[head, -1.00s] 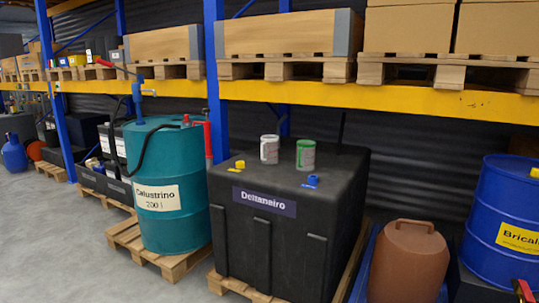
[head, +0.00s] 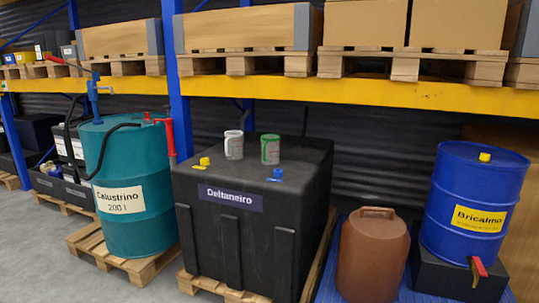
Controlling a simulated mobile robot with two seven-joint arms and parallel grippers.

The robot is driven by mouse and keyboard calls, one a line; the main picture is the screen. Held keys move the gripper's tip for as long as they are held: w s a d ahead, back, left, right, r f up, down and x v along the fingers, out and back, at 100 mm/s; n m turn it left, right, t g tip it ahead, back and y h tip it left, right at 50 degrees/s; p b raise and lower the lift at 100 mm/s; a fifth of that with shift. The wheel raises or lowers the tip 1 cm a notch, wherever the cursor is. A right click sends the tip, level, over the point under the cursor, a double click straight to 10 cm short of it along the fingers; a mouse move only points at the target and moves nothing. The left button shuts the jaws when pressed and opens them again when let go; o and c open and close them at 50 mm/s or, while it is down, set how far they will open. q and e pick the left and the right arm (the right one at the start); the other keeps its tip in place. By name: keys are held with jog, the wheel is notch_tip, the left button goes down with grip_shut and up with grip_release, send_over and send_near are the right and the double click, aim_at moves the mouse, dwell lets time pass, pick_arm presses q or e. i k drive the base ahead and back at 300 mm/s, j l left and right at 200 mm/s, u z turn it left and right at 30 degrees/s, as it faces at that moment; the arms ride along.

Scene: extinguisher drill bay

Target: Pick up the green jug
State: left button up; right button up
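A green jug (head: 270,150) with a pale label or handle stands upright on top of the black Deltaneiro tank (head: 222,240), towards its back right. A white jug (head: 234,145) of similar size stands just left of it, with a small gap between them. Neither of my grippers shows in the head view.
A teal drum (head: 128,170) stands left, a brown canister (head: 372,255) and blue drum (head: 475,195) right. A yellow shelf beam (head: 350,92) runs above. Grey floor is clear front left.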

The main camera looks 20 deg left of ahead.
aim_at(271, 143)
jog(key=i+u, duration=0.15)
jog(key=u, duration=0.35)
jog(key=i+j+u, duration=0.1)
jog(key=u, duration=0.35)
jog(key=i+l+u, duration=0.3)
jog(key=i, duration=0.2)
jog(key=i+l+u, duration=0.3)
jog(key=i, duration=0.15)
jog(key=j, duration=0.05)
